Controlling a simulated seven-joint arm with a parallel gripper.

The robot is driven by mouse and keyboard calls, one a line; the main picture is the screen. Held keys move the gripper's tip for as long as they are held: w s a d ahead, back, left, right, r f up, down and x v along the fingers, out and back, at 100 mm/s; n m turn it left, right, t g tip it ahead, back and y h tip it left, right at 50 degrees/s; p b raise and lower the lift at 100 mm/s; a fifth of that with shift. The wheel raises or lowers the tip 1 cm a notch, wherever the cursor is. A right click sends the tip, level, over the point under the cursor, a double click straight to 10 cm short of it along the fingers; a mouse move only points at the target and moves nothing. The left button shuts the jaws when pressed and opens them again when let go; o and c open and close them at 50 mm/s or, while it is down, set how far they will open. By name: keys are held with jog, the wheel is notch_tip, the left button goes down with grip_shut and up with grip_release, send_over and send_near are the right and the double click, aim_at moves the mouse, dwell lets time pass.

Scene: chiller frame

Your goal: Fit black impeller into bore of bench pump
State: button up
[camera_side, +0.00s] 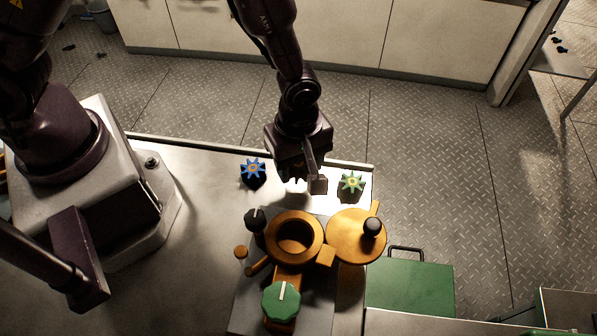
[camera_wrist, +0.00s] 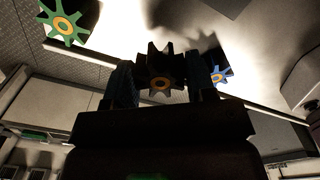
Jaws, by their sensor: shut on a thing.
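My gripper (camera_side: 308,180) is above the table behind the bench pump. In the wrist view its two fingers (camera_wrist: 161,75) are on either side of the black impeller (camera_wrist: 159,66), a toothed wheel with an orange hub ring, and they hold it. In the side view my gripper mostly hides this impeller. The orange bench pump (camera_side: 273,256) stands in front with its round bore (camera_side: 296,236) open and empty-looking. Its round orange cover (camera_side: 345,240) is swung out to the right. The held impeller is beyond the bore, apart from it.
A blue impeller (camera_side: 253,169) stands left of my gripper and a green impeller (camera_side: 351,183) right of it. The pump has a black knob (camera_side: 255,219), a large green knob (camera_side: 282,300) and a black cover handle (camera_side: 373,226). A green case (camera_side: 410,285) is at the right.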

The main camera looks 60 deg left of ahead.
aim_at(300, 168)
jog(key=r, duration=0.3)
jog(key=d+r, duration=0.1)
jog(key=r, duration=0.1)
jog(key=shift+s+r, duration=0.2)
jog(key=shift+r, duration=0.1)
jog(key=s+d+r+m, duration=0.3)
jog(key=s+d+m, duration=0.3)
jog(key=d, duration=0.3)
jog(key=shift+s+r, duration=0.15)
jog(key=shift+s, duration=0.6)
jog(key=shift+f, duration=3.55)
